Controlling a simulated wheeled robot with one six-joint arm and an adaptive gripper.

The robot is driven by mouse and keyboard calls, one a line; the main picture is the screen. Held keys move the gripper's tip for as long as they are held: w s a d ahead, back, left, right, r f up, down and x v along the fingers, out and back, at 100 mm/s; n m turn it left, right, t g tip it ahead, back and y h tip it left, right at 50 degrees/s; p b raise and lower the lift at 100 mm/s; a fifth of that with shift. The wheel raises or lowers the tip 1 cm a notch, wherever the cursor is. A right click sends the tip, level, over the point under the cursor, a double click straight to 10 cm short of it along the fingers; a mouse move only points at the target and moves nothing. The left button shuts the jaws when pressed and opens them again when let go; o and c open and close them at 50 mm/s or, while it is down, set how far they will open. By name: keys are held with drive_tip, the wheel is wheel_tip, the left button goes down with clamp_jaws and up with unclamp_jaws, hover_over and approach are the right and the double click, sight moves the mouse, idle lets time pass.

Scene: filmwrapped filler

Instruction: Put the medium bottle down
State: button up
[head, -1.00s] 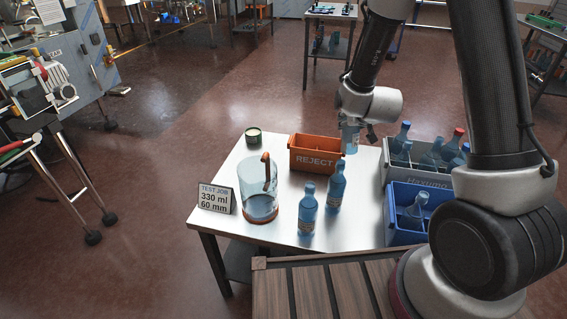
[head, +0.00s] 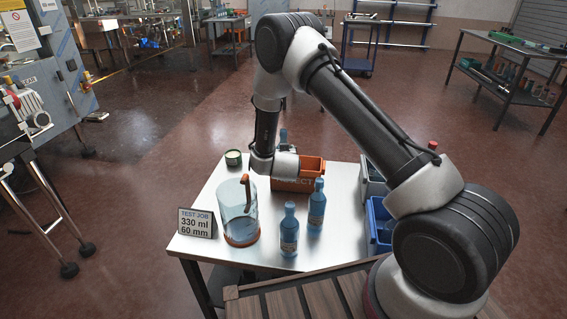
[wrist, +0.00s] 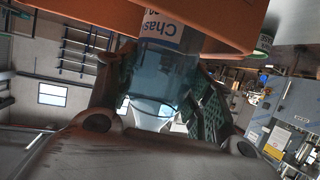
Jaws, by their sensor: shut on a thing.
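My gripper (wrist: 162,98) is shut around a translucent blue bottle (wrist: 165,70) with a white and blue label, seen in the wrist view. The label lies beyond the fingers, close to the orange bin wall. In the head view the orange reject bin (head: 300,185) stands at the back of the steel table, partly hidden by my wrist. The gripper is mostly hidden there. A blue sliver shows just above my wrist, perhaps part of the held bottle. I cannot tell whether the bottle's base is in, behind or above the bin. The bottle's lower end is out of view.
Two blue bottles stand upright on the table, one in front (head: 289,232) and one behind it (head: 317,208). Left of them are a clear jug (head: 238,215) with an orange-brown handle and a sign (head: 197,223). A tin (head: 233,157) is behind. A blue crate (head: 378,222) is at right.

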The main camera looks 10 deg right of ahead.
wheel_tip(320, 180, down, 4)
drive_tip(key=shift+r, duration=0.2)
drive_tip(key=shift+s+f, duration=0.1)
drive_tip(key=shift+s, duration=0.05)
